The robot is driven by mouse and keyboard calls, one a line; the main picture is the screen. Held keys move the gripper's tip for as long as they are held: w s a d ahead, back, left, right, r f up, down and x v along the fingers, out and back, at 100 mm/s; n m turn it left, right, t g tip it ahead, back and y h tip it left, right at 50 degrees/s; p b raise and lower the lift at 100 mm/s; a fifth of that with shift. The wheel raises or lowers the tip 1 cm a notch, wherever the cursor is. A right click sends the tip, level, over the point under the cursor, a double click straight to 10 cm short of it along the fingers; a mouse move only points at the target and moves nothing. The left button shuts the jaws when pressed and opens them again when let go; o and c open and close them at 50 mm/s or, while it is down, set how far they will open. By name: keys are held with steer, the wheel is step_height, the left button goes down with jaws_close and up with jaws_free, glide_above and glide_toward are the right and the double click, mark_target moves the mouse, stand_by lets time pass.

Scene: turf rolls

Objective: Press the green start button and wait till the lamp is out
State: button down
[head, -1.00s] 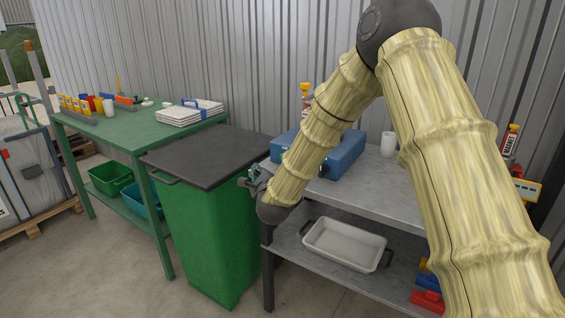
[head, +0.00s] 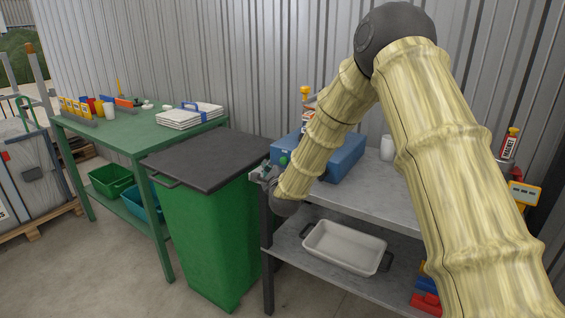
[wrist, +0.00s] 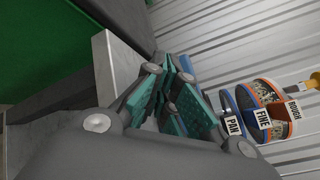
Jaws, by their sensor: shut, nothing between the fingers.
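A blue box-shaped machine (head: 345,160) stands on the grey bench, partly hidden behind my arm. A small green spot that looks like the start button (head: 284,160) shows on its left part. My gripper (head: 266,173) is shut and empty, just left of and slightly below that spot, over the bench's left end; I cannot tell whether it touches the machine. The wrist view shows its teal-padded fingers (wrist: 178,100), with a sliver of the blue machine (wrist: 187,64) behind them. The button is not visible there. I cannot make out a lamp.
A green bin with a black lid (head: 205,158) stands close left of my gripper. Sieves labelled PAN, FINE and ROUGH (wrist: 262,112) lie beyond the fingers. A white cup (head: 387,148) is on the grey bench (head: 385,180); a pale tray (head: 345,246) sits on its lower shelf.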

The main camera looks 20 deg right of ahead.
steer(key=shift+w+d, duration=1)
steer(key=shift+d, duration=0.25)
steer(key=shift+w+d+b, duration=0.1)
steer(key=shift+d+b, duration=0.05)
steer(key=shift+b, duration=0.2)
stand_by(0.4)
steer(key=shift+w+d, duration=0.15)
steer(key=shift+d, duration=0.1)
steer(key=shift+w+d, duration=0.3)
steer(key=shift+d, duration=0.1)
stand_by(1.2)
steer(key=shift+s+a, duration=0.1)
steer(key=shift+a, duration=0.05)
steer(key=shift+s+a+b, duration=0.35)
steer(key=shift+s+a, duration=0.15)
steer(key=shift+a, duration=0.1)
stand_by(0.4)
steer(key=s+a, duration=0.1)
steer(key=a, duration=0.1)
steer(key=s+a, duration=0.2)
steer(key=shift+b, duration=0.3)
